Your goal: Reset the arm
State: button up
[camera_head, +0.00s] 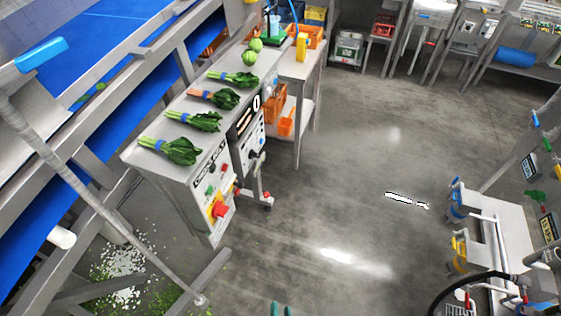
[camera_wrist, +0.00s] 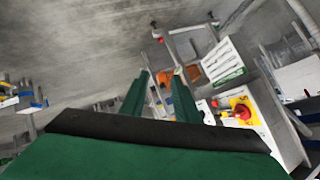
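My gripper (camera_wrist: 162,76) shows in the wrist view as two green fingers with a gap between their tips. It is open, and nothing is held between the fingers. In the head view only the green tips of my gripper (camera_head: 281,310) show at the bottom edge, above the grey floor. They are well apart from the steel counter and its greens. The rest of my arm is out of the head view.
A steel counter (camera_head: 150,165) at left bears several leafy bunches (camera_head: 180,150) and round green vegetables. A red emergency button (camera_head: 219,209) is on its end. A blue conveyor (camera_head: 60,170) runs behind it. The middle floor (camera_head: 350,180) is clear. A white-topped stand (camera_head: 505,240) is at right.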

jog(key=s+d+r+n+t+h, duration=0.1)
jog(key=s+r+n+t, duration=0.1)
jog(key=s+r, duration=0.3)
notch_tip(320, 180, up, 4)
jog(key=shift+s+h, duration=0.3)
jog(key=s+r+n, duration=0.1)
jog(key=r, duration=0.2)
jog(key=s+r+n+t, duration=0.1)
jog(key=r, duration=0.2)
jog(key=a+r+n+t, duration=0.1)
jog(key=r, duration=0.2)
jog(key=shift+s+r, duration=0.3)
jog(key=shift+s, duration=0.1)
jog(key=shift+c, duration=0.4)
jog(key=shift+s+a+r+n, duration=0.1)
jog(key=shift+r+n, duration=0.2)
jog(key=shift+r, duration=0.2)
grip_shut()
